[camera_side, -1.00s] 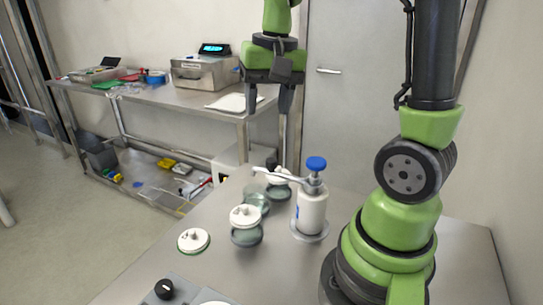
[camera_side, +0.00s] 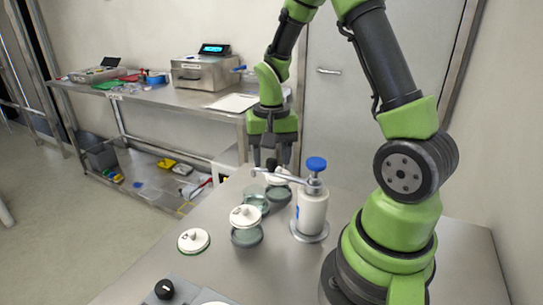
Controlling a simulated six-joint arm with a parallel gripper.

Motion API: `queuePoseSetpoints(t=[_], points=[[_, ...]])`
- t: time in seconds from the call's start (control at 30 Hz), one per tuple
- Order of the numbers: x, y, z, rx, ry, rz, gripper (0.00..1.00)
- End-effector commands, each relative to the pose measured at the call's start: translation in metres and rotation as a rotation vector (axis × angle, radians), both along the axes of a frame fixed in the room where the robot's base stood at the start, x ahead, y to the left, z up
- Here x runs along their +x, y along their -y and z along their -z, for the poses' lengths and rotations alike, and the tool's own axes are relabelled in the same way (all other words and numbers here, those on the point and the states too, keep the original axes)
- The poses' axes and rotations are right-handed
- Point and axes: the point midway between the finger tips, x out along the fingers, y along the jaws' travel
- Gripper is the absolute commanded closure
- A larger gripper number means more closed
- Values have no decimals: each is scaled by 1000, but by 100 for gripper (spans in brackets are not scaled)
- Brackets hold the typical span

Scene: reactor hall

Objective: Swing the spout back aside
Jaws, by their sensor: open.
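A white dispenser bottle (camera_side: 311,212) with a blue knob (camera_side: 316,163) stands upright on a round base on the steel table. Its grey spout (camera_side: 277,175) reaches out to the left from the top, over the jars. The spout's left end is at the upper left, near an open glass jar (camera_side: 256,197). My gripper (camera_side: 271,162) points down with its fingers apart, just behind and above the spout. In this view its fingertips overlap the area by the spout and the rear jar. I cannot tell whether they touch it.
A lidded jar (camera_side: 246,225) stands in front of the open jar, and another lidded jar (camera_side: 279,186) stands behind. A loose white lid (camera_side: 194,241) lies at the left. A black knob (camera_side: 164,289) is on a panel in front. A side bench (camera_side: 200,99) stands behind.

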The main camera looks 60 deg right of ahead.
Motion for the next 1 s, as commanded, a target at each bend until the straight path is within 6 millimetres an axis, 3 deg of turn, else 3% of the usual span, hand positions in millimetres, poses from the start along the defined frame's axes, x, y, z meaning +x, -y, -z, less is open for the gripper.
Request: queuePoseSetpoints(t=[0.3,0.53,1.0], points=[[0,0,3,-1,1,0,50],[0,0,3,-1,1,0,100],[-1,9,3,-1,1,86,100]])
